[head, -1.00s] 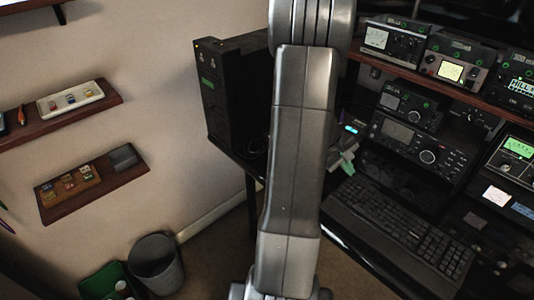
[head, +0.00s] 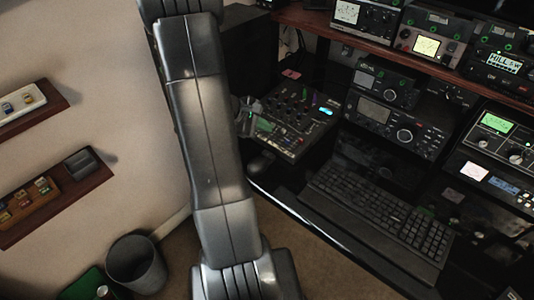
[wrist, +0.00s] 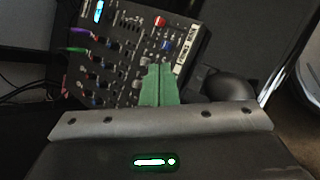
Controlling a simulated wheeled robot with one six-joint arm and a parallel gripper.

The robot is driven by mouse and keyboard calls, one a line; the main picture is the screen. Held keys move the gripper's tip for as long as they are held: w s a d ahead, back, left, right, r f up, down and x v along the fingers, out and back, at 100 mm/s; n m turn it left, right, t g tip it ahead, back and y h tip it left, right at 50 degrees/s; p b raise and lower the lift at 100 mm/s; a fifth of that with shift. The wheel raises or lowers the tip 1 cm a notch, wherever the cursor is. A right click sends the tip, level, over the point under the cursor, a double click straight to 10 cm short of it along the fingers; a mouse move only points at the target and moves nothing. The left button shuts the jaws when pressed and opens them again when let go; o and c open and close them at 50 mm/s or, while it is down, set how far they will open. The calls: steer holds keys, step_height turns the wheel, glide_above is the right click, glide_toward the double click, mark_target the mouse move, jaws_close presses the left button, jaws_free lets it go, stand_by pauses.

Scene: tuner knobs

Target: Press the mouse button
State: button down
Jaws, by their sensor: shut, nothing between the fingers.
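The black computer mouse (head: 261,163) lies on the dark desk, just left of the keyboard and in front of the mixer. It also shows in the wrist view (wrist: 232,85), to the right of my gripper (wrist: 160,68). The green fingers are shut together with nothing between them. In the wrist view they overlap the mixer's lower edge, apart from the mouse in the picture. In the head view my gripper (head: 250,122) is small, partly behind my arm, above and left of the mouse. The mouse button itself is too dark to make out.
The mixer (head: 295,117) with many knobs stands behind the mouse. The keyboard (head: 385,215) lies to the right along the desk's front edge. Radios (head: 388,125) stand behind it. A bin (head: 138,262) is on the floor at left, below wall shelves (head: 60,195).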

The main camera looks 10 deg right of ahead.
mark_target(265, 155)
steer(key=shift+f, duration=0.15)
step_height(265, 155, down, 8)
steer(key=b, duration=0.5)
steer(key=shift+b, duration=0.35)
steer(key=shift+f+b, duration=0.25)
steer(key=shift+b, duration=0.2)
steer(key=shift+f, duration=0.2)
stand_by(1.1)
steer(key=shift+f+b, duration=0.25)
steer(key=shift+b, duration=0.4)
steer(key=shift+f+b, duration=0.25)
steer(key=shift+b, duration=0.1)
steer(key=shift+r, duration=0.15)
stand_by(0.5)
steer(key=shift+r+p, duration=0.35)
steer(key=shift+r, duration=0.2)
